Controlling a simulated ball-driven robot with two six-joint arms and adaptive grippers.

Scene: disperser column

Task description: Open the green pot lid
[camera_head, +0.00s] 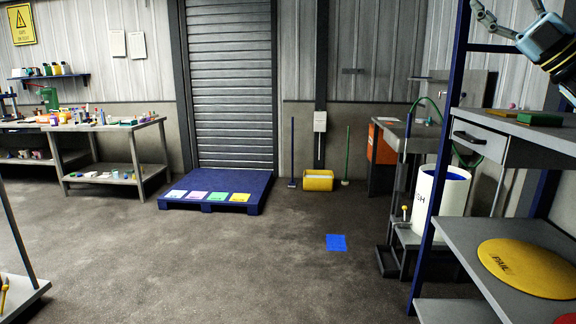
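I cannot make out a green pot with a lid in this view. A flat green block (540,119) lies on the grey upper surface at the right; I cannot tell if it belongs to a pot. A white open bucket (432,205) with a blue inside stands left of the right-hand shelf. A round yellow lid (528,268) lies flat on the middle shelf. My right gripper (510,12) is at the top right, above the green block and apart from it. Its fingers are spread and hold nothing visible. My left gripper is out of view.
A blue-posted shelf unit (480,240) fills the right side. A blue pallet (248,202) with coloured cards lies before the roller shutter. Workbenches (150,125) with small items stand at the left. A blue floor patch (336,243) lies on otherwise clear central floor.

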